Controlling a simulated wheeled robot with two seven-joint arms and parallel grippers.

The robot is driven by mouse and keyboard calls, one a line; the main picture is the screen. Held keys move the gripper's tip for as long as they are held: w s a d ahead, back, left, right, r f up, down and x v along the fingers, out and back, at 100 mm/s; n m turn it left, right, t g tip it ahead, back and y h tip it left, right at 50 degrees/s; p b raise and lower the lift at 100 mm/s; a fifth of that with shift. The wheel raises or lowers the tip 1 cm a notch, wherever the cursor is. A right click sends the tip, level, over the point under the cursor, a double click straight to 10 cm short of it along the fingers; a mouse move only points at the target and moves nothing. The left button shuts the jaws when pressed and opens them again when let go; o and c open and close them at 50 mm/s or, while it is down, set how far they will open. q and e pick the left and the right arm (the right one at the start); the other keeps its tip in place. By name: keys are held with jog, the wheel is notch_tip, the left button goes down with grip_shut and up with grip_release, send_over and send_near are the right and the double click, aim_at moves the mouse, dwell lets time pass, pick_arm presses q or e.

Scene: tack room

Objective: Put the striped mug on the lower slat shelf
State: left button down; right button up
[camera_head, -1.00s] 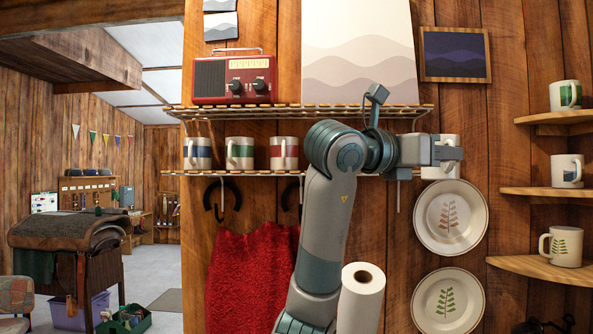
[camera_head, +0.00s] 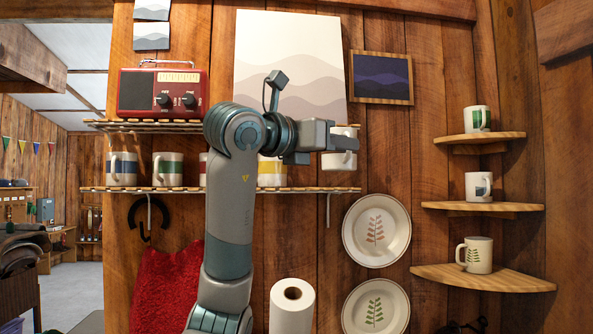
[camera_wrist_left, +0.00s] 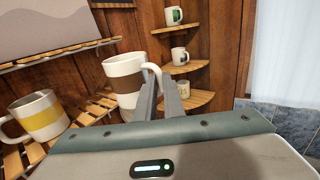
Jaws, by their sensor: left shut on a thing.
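The striped mug (camera_head: 342,158), white with a grey-brown band that shows in the left wrist view (camera_wrist_left: 124,84), hangs upright from my left gripper (camera_head: 322,143). The fingers (camera_wrist_left: 160,100) are shut on its handle. In the head view the mug shows just above the right end of the lower slat shelf (camera_head: 320,189), with a gap below it. The shelf also shows in the left wrist view (camera_wrist_left: 98,110), under and left of the mug. My right gripper is not in view.
Blue-, green- and red-banded mugs and a yellow-banded mug (camera_head: 272,172) stand on the lower shelf. The upper slat shelf (camera_head: 150,126) holds a red radio (camera_head: 163,94). Corner shelves (camera_head: 483,278) with mugs are at right. Plates (camera_head: 377,231) hang below. The lower shelf's right end looks bare.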

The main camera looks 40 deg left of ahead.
pick_arm(q)
jog(key=w+a+p, duration=0.6)
jog(key=w+a, duration=0.3)
jog(key=a, duration=0.2)
jog(key=shift+w, duration=0.2)
jog(key=shift+r, duration=0.1)
jog(key=f+p, duration=0.2)
jog(key=w+a+f+p, duration=0.1)
jog(key=shift+a+f, duration=0.1)
jog(key=shift+f, duration=0.25)
jog(key=shift+f, duration=0.15)
